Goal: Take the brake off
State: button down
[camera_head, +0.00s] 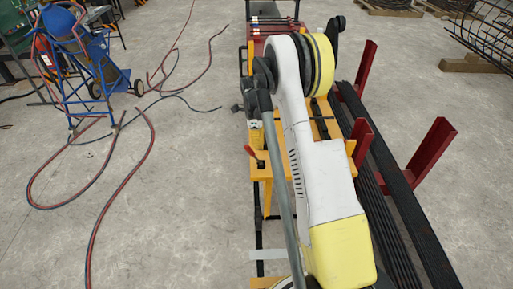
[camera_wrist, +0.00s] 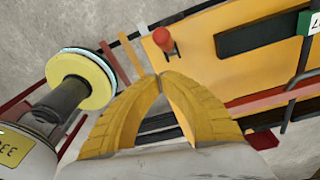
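A small lever with a red grip (camera_head: 250,151) stands up and leans left on the yellow frame of a machine (camera_head: 258,190), just left of my white arm. I take this lever to be the brake; no label on it can be read. In the wrist view the red grip (camera_wrist: 162,39) sits on a yellow panel (camera_wrist: 196,42), just beyond the fingertips. My gripper (camera_wrist: 159,76) has yellow ribbed fingers whose tips meet, with nothing seen between them. The tips look apart from the lever. In the head view I cannot make out the gripper clearly.
Dark bars (camera_head: 382,170) and red posts (camera_head: 432,150) stand right of my arm. Red and dark hoses (camera_head: 125,180) lie on the floor at left, by a blue cylinder cart (camera_head: 95,70). A green sign (camera_wrist: 308,22) is at the wrist view's upper right. The left foreground floor is mostly free.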

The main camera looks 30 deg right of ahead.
jog(key=w+a+r+p, duration=0.2)
jog(key=w+a+r, duration=0.1)
jog(key=a+r, duration=0.1)
jog(key=shift+w+a+r, duration=0.4)
jog(key=shift+r, duration=0.3)
